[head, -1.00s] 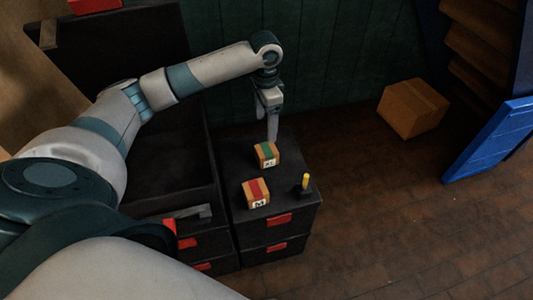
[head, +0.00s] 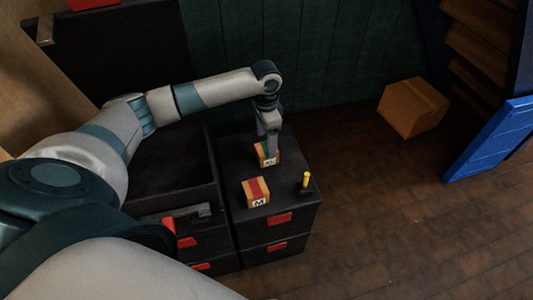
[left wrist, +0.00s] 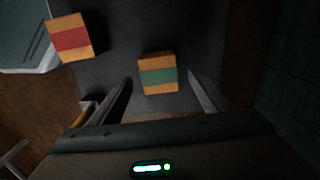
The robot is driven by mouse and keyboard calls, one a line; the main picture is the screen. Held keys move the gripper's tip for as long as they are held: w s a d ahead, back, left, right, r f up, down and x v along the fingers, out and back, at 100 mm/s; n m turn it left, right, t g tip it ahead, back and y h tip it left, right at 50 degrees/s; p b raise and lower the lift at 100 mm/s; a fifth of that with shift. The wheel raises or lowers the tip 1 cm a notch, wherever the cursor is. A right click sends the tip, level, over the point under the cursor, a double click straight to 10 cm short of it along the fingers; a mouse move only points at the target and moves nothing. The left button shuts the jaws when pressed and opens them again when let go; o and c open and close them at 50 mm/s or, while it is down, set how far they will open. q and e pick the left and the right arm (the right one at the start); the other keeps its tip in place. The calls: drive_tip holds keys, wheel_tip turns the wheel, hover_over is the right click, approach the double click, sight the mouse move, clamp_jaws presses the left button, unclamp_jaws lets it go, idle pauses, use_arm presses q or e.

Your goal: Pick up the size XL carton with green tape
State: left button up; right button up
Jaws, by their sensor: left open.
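The carton with green tape (head: 264,158) stands on top of the black drawer cabinet (head: 290,180); its label reads XL. In the head view my left gripper (head: 271,150) is directly over it and hides part of it. In the left wrist view the green-taped carton (left wrist: 157,74) lies just ahead of the gap between the two open fingers (left wrist: 160,92). The fingers are empty, and I cannot tell whether either one touches the carton. My right gripper is not in view.
A carton with red tape (head: 256,191), labelled M, stands nearer on the same cabinet; it also shows in the left wrist view (left wrist: 71,38). A small dark object with a yellow upright part (head: 305,184) stands at the right edge. A larger carton (head: 412,108) lies on the floor.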

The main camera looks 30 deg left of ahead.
sight(266, 148)
use_arm(q)
wheel_tip(266, 148, down, 4)
drive_tip(key=shift+d+r, duration=0.1)
drive_tip(key=shift+d, duration=0.05)
drive_tip(key=shift+f+b, duration=0.3)
drive_tip(key=shift+f, duration=0.35)
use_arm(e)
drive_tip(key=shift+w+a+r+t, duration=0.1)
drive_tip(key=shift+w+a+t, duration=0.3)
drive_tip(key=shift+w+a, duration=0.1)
use_arm(q)
drive_tip(key=shift+c, duration=0.6)
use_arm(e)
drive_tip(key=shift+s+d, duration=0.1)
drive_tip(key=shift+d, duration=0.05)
use_arm(q)
drive_tip(key=c, duration=1.2)
drive_tip(key=shift+r, duration=0.1)
